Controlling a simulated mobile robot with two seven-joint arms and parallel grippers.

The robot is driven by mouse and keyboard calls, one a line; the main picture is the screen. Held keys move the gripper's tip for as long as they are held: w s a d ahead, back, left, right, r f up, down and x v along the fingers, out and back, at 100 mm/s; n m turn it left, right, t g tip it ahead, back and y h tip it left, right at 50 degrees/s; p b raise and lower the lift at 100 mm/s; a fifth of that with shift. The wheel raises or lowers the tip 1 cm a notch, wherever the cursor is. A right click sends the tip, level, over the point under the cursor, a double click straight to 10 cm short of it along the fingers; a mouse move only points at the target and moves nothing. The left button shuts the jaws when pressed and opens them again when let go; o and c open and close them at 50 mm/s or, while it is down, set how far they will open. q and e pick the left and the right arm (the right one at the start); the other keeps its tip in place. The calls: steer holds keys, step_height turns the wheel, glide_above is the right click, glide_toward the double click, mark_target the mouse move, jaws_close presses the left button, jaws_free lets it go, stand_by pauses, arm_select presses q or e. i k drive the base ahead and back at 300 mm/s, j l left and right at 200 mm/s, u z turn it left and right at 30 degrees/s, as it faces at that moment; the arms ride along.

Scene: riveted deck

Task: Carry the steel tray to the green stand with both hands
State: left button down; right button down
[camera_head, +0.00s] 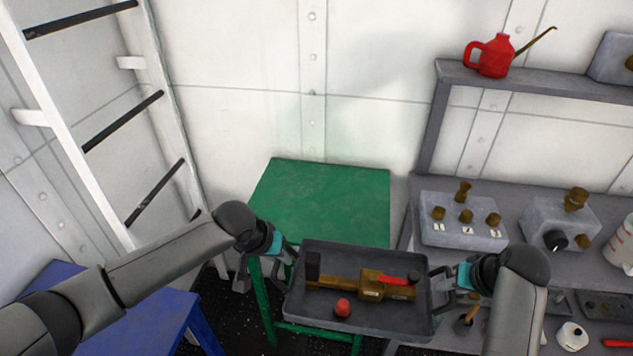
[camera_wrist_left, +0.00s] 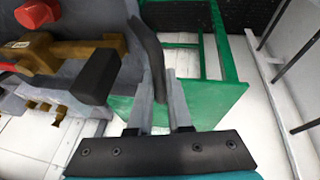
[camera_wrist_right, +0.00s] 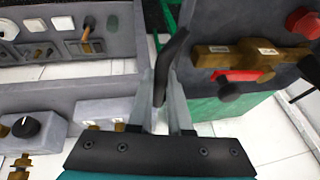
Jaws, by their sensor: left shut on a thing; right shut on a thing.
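The steel tray (camera_head: 405,322) is a dark grey rectangular tray, held roughly level between my grippers in front of the green stand. It carries a brass fitting (camera_head: 345,286) with a red lever and a dark end, and a small red knob (camera_head: 342,307). My left gripper (camera_head: 285,262) is shut on the tray's left handle (camera_wrist_left: 152,55). My right gripper (camera_head: 445,284) is shut on its right handle (camera_wrist_right: 172,62). The green stand (camera_head: 325,200) has a bare square top; the tray hides its near edge and part of its legs.
A blue stand (camera_head: 125,325) is at the lower left, under my left arm. A white ladder (camera_head: 85,130) leans at the left wall. At the right, a grey bench (camera_head: 520,187) holds boxes with brass knobs; a red oil can (camera_head: 492,56) sits on the shelf above.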

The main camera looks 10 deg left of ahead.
mark_target(320, 198)
steer(key=i+j, duration=0.4)
steer(key=i, duration=0.15)
steer(key=i+j, duration=0.4)
steer(key=i, duration=0.15)
